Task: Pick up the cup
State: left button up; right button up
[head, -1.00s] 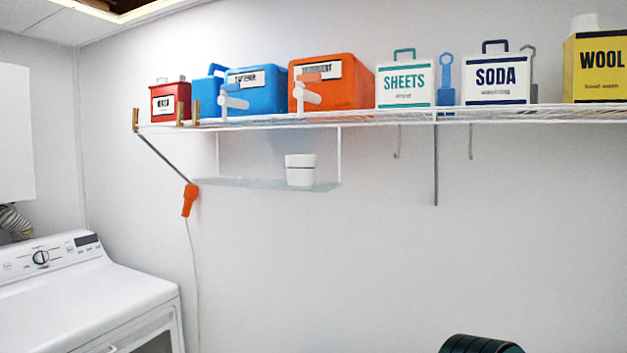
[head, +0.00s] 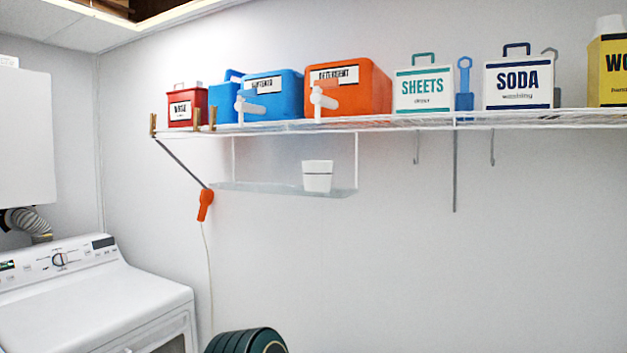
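A white cup (head: 317,177), possibly two nested cups, stands upright on a clear hanging shelf (head: 245,188) below the wire shelf. It is near the right end of the clear shelf, with nothing touching its sides. Neither of my grippers is in the head view.
A wire shelf (head: 420,122) above the cup holds an orange detergent container (head: 375,95), a blue one (head: 290,95) and several boxes. Hooks hang to the right. An orange handheld item (head: 205,205) hangs left of the cup. A white machine (head: 90,300) stands lower left.

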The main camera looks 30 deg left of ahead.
aim_at(317, 174)
jog(key=u, duration=0.9)
